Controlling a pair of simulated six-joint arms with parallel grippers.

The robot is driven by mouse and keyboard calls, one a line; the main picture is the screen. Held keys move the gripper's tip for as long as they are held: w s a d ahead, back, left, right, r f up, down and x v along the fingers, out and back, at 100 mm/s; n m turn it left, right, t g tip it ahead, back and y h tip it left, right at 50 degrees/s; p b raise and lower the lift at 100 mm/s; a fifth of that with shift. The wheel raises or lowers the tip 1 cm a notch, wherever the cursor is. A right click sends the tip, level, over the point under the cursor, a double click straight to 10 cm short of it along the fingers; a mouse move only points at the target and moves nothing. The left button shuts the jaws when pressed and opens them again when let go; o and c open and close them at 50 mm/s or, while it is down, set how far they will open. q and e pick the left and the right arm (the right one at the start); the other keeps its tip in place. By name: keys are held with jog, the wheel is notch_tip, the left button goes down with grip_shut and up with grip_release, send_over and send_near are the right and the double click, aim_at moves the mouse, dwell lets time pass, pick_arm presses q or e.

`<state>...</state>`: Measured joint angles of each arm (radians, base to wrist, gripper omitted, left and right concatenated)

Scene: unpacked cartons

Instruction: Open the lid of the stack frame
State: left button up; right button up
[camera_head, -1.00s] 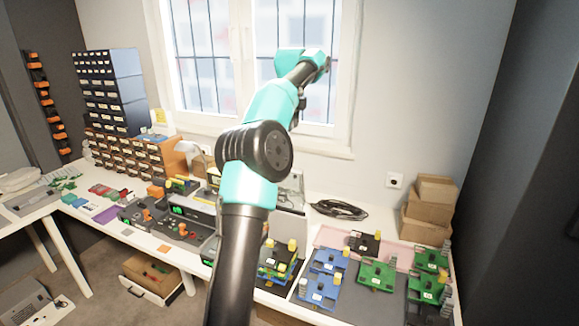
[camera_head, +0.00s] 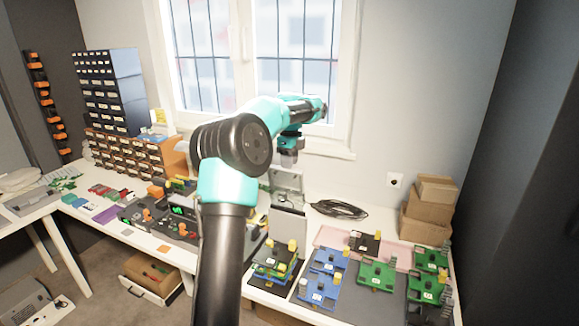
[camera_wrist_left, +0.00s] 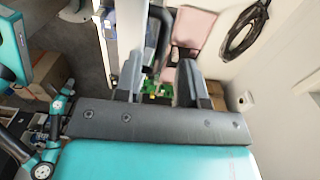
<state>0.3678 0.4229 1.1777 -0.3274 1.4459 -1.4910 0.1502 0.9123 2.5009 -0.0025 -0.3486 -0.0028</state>
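My left gripper (camera_head: 288,160) hangs from the teal arm in front of the window, above a grey upright panel (camera_head: 287,181). A paler panel (camera_head: 290,224) stands lower in front of it. These may be the stack frame and its lid, but I cannot tell clearly. In the left wrist view the two dark fingers of the left gripper (camera_wrist_left: 160,82) are apart, with a gap between them. A pale upright edge (camera_wrist_left: 130,25) shows beside the left finger; I cannot tell whether they touch. My arm hides part of the table. My right gripper is not seen.
A stack of boards (camera_head: 272,262) and blue boards (camera_head: 318,289) stand at the front of the table. Green boards (camera_head: 376,274) lie to the right. A coiled black cable (camera_head: 340,209) lies by the wall, near cardboard boxes (camera_head: 427,215). Drawer cabinets (camera_head: 112,90) stand left.

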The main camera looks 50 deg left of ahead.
pick_arm(q)
jog(key=shift+f, duration=0.95)
grip_shut()
